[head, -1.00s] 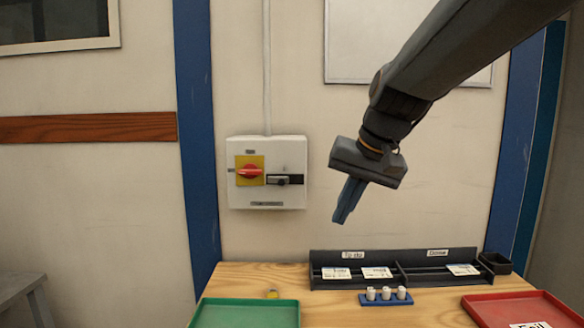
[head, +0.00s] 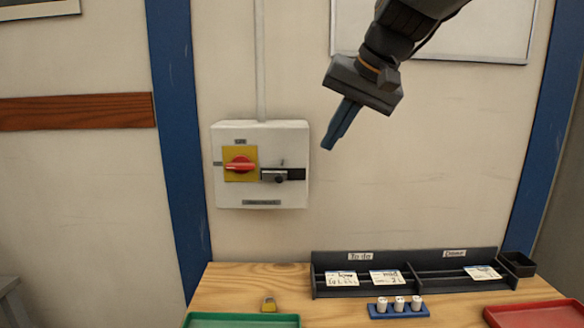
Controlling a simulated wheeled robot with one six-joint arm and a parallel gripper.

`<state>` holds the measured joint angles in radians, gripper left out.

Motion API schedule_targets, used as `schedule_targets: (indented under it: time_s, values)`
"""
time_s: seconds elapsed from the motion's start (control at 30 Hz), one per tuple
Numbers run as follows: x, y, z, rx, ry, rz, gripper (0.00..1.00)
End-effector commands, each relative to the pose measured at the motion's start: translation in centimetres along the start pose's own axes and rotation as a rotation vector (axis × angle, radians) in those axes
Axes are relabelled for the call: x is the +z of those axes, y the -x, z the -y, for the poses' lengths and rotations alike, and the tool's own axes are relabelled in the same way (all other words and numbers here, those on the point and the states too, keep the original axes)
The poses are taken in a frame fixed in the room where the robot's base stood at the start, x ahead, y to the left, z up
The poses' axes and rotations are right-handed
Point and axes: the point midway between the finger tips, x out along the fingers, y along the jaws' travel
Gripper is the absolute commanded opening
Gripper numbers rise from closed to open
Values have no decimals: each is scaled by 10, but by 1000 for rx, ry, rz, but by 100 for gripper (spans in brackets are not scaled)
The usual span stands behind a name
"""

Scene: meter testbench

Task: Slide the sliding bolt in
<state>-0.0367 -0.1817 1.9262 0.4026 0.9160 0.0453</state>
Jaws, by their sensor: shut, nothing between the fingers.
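A white switch box (head: 259,190) hangs on the wall. On its front is a red rotary handle (head: 241,166) on a yellow plate, with the handle lying about level. To the right of the plate is the small sliding bolt (head: 274,176), grey with a dark knob, in a dark slot that shows to its right. My gripper (head: 327,146) is up and to the right of the box, pointing down and left, with its blue fingers shut and empty. It is apart from the bolt.
Below is a wooden table (head: 235,280) with a brass padlock (head: 269,304), a green tray (head: 240,320), a red tray (head: 535,314), a black card rack (head: 330,291) and a blue holder (head: 398,312) with white pieces. A conduit (head: 261,60) rises from the box. The wall around the gripper is clear.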

Motion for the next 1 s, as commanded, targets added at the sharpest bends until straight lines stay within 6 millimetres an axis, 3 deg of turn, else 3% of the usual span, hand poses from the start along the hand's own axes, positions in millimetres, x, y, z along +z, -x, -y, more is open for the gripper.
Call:
schedule_targets:
  time_s: [0.37,0.9,1.0]
  values:
    - [3,-9,5,-4,8,6,0]
    - [3,-105,3,0,5,8,0]
    - [4,-110,20,-3,7,6,0]
